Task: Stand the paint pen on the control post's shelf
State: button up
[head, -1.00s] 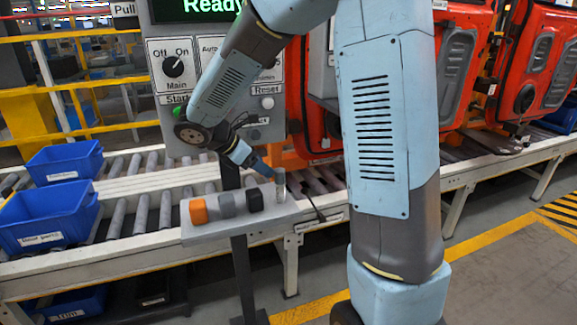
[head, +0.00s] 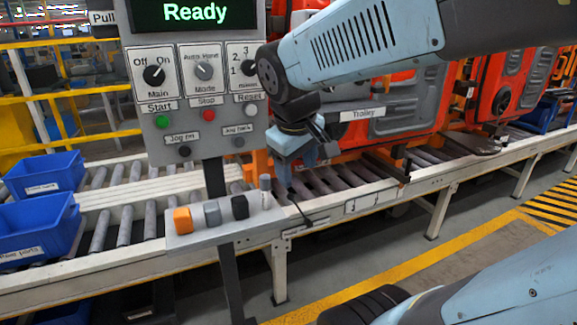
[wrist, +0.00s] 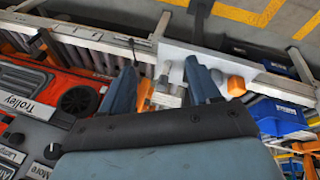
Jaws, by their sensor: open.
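The paint pen (head: 265,191) appears to be the small grey cylinder standing upright at the right end of the control post's shelf (head: 225,231), beside the dark block. My gripper (head: 297,170) is open and empty in the head view, above and right of the pen and apart from it. In the wrist view my gripper's two blue fingers (wrist: 162,86) are spread with nothing clamped between them.
An orange block (head: 182,220), a grey block (head: 212,214) and a dark block (head: 240,207) sit along the shelf. The control post's panel (head: 195,95) rises behind it. Blue bins (head: 42,175) stand on the roller conveyor at left. Red doors line the back right.

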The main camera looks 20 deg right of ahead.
jog(key=s+m+t+y, duration=0.1)
jog(key=s+m, duration=0.1)
jog(key=s+r+m+t+y, duration=0.1)
jog(key=s, duration=0.1)
jog(key=shift+r+m, duration=0.2)
jog(key=shift+m, duration=0.2)
jog(key=shift+c, duration=0.3)
